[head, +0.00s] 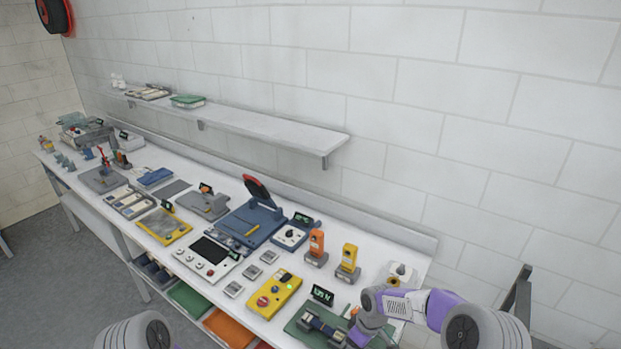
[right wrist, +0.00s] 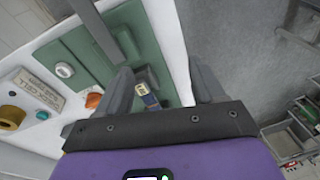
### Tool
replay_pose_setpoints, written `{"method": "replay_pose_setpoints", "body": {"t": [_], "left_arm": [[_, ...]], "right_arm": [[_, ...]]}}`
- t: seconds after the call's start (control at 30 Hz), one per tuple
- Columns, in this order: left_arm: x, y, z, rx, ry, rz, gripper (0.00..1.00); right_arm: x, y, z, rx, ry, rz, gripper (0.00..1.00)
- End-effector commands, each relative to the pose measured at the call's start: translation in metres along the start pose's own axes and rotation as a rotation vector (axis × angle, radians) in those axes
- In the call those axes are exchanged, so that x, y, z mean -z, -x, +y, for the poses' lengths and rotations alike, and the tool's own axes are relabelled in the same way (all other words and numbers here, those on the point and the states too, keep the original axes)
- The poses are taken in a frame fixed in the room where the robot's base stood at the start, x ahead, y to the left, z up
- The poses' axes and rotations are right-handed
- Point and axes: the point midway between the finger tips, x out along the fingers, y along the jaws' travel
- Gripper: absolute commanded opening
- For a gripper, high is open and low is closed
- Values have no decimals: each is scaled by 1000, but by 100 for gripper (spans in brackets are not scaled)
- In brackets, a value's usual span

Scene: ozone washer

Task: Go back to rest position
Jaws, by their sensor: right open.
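My right arm comes in from the right in the head view, and its gripper (head: 352,333) is low over the front right end of the workbench (head: 222,280). The right wrist view shows the right gripper (right wrist: 162,88) open, its two dark fingers apart. A small blue and yellowish piece (right wrist: 147,95) shows between the fingers over a green panel (right wrist: 160,62); I cannot tell whether it touches them. My left arm shows only as a white link at the bottom left of the head view; its gripper is out of view.
A yellow control box (head: 274,294), a black display (head: 322,294) and orange (head: 316,247) and yellow (head: 348,262) upright devices stand near the right arm. A blue machine with a raised lid (head: 243,222) is further left. A wall shelf (head: 270,125) runs behind. Grey floor (head: 60,290) is clear at left.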

Motion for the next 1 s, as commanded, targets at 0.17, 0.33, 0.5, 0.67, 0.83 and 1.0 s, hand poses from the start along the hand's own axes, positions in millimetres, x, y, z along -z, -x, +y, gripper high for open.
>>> {"method": "replay_pose_setpoints", "body": {"t": [0.17, 0.33, 0.5, 0.67, 0.83, 1.0], "left_arm": [[-1, 0, 0, 0, 0, -3, 43], [-1, 0, 0, 0, 0, -3, 43], [-1, 0, 0, 0, 0, -2, 43], [-1, 0, 0, 0, 0, -2, 43], [0, -37, -14, 0, 0, -3, 43], [2, -74, -28, 0, 0, -3, 43]], "right_arm": [[-25, -56, -42, 91, -183, 55, 68], [-67, -107, -99, 176, -485, 104, 68], [-113, -132, -145, 202, -781, 119, 68], [-157, -139, -180, 184, -1021, 107, 68], [-162, -178, -174, 175, -1041, 117, 68], [-166, -217, -168, 175, -1037, 118, 68]]}}
